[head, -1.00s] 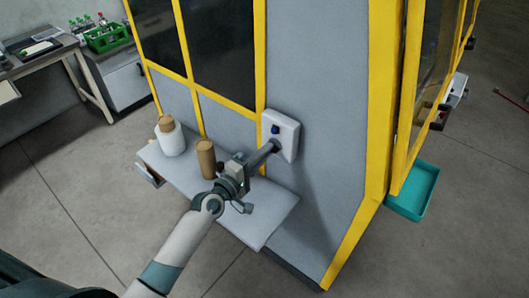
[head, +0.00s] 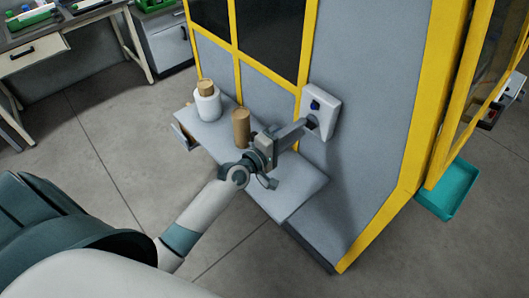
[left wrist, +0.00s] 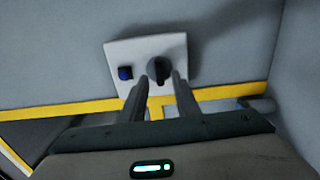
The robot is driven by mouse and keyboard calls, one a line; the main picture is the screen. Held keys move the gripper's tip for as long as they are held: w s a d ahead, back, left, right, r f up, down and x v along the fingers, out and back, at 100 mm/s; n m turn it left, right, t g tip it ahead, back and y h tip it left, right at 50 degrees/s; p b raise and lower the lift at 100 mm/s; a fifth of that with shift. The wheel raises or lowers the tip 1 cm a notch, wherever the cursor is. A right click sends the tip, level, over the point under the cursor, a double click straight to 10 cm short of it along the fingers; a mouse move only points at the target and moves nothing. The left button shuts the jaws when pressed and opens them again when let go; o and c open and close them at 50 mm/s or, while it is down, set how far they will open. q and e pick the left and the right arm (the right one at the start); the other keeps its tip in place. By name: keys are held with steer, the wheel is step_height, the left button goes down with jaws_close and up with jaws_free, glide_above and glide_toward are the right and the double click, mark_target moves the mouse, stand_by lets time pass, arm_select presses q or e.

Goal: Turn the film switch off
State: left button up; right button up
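The film switch is a dark rotary knob (left wrist: 159,70) on a pale switch box (head: 327,106), fixed to the machine's grey side wall. A blue button (head: 315,105) sits on the same box, left of the knob in the left wrist view (left wrist: 125,73). My left gripper (head: 305,126) reaches the box from the left. In the left wrist view its fingers (left wrist: 160,78) stand apart, one on each side of the knob, with a narrow gap visible beside it. In the head view the gripper mostly hides the knob. My right gripper is out of view.
A grey shelf (head: 290,198) below the box holds a brown roll (head: 241,128) and a white roll (head: 207,106), close to my left arm. A teal tray (head: 450,190) sits at the machine's right. A desk (head: 60,35) stands back left; floor is clear between.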

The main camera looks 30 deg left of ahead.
arm_select(q)
steer(key=b+v, duration=0.5)
steer(key=v, duration=1)
steer(key=shift+s, duration=0.35)
steer(key=shift+a, duration=0.15)
